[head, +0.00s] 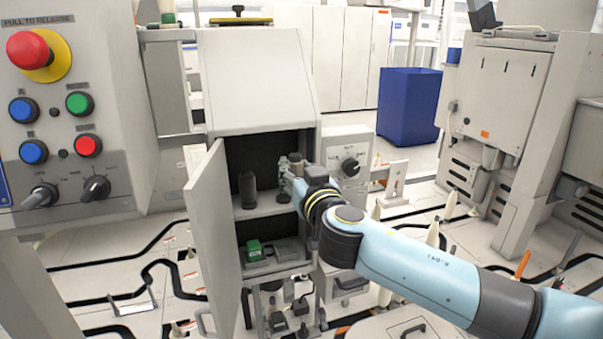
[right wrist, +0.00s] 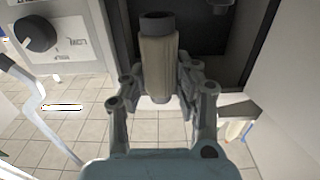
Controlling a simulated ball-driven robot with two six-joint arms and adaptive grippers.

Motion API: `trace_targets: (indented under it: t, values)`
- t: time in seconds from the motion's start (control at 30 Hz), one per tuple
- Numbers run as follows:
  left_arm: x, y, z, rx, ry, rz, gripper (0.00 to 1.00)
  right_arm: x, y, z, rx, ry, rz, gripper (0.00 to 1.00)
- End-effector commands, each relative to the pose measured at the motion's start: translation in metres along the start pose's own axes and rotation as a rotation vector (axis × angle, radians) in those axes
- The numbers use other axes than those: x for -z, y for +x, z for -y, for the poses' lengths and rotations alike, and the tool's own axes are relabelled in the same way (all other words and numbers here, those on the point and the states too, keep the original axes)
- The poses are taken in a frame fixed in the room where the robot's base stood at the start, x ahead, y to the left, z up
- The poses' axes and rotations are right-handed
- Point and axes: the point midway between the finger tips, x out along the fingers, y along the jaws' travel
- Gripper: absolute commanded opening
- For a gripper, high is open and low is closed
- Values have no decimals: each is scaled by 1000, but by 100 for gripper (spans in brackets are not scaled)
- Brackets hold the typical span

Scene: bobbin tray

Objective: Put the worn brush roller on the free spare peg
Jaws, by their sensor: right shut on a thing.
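A beige roller with a dark end (right wrist: 158,62), which looks like the worn brush roller, is between the fingers of my right gripper (right wrist: 160,92) in the right wrist view. The fingers are shut on its sides. In the head view my right gripper (head: 290,174) is inside the open cabinet, at the right of the upper shelf, and mostly hides the roller. A dark upright cylinder (head: 247,190) stands on that shelf to its left, apart from it. I cannot make out a free spare peg. My left gripper is not in view.
The cabinet door (head: 212,240) is open on the left. The cabinet's right wall and a knob box (head: 347,155) are close beside my right arm. A green block (head: 254,250) lies on the lower shelf. A button panel (head: 75,110) stands at the far left.

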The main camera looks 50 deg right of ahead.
Motion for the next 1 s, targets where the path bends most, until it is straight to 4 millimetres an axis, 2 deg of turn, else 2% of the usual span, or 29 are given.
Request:
trace_targets:
  t: [0.73,0.8,0.9,1.0]
  values:
    - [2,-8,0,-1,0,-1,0,1,99,0,-1,0,-2,0]
    - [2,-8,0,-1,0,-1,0,1,106,0,-1,0,-1,0]
    - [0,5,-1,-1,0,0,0,-9,104,0,0,1,0,0]
    - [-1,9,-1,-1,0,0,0,-12,104,0,0,0,0,0]
